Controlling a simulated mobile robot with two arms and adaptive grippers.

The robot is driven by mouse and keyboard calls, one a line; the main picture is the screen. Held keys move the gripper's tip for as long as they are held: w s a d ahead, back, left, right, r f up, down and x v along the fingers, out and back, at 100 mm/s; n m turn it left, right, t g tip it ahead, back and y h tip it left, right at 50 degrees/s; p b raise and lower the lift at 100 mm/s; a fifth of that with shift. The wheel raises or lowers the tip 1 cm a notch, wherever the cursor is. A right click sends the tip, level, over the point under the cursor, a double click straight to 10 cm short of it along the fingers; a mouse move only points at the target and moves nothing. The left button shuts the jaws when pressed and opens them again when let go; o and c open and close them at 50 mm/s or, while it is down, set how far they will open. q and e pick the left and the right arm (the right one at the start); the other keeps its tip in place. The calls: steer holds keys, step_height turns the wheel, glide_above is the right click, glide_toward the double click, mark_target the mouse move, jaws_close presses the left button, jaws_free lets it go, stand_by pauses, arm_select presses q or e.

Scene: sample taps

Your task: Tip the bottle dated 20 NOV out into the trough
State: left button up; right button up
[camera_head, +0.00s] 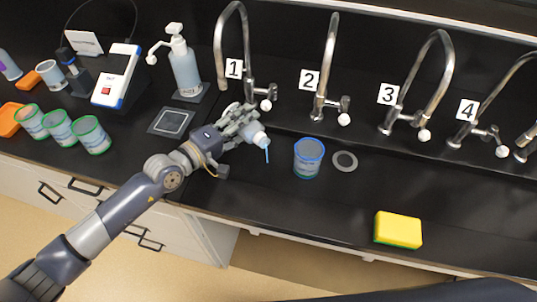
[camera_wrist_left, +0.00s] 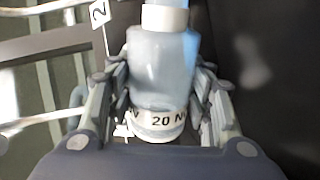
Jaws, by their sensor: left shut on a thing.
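My left gripper (camera_head: 243,127) is shut on the bottle in front of tap 1. The bottle (camera_head: 257,136) is small and pale blue; it is tilted with its mouth down and to the right. A thin blue stream (camera_head: 267,155) falls from its mouth over the black trough (camera_head: 272,184). In the left wrist view the fingers grip both sides of the bottle (camera_wrist_left: 162,65), and its label (camera_wrist_left: 160,121) shows "20 N", the rest cut off. The liquid left inside is hard to judge. My right gripper is not in view.
A blue-rimmed jar (camera_head: 308,160) stands right of the stream, beside a grey ring (camera_head: 345,161). Numbered taps line the back. A yellow sponge (camera_head: 398,230) lies at the front right. A pump bottle (camera_head: 184,65) and several green-rimmed jars (camera_head: 60,127) are at left.

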arm_select(q)
steer(key=shift+s+d+r+m+p, duration=0.15)
steer(key=shift+s+r+m+p, duration=0.05)
steer(key=shift+r+m+p, duration=0.4)
stand_by(0.5)
steer(key=shift+f, duration=0.1)
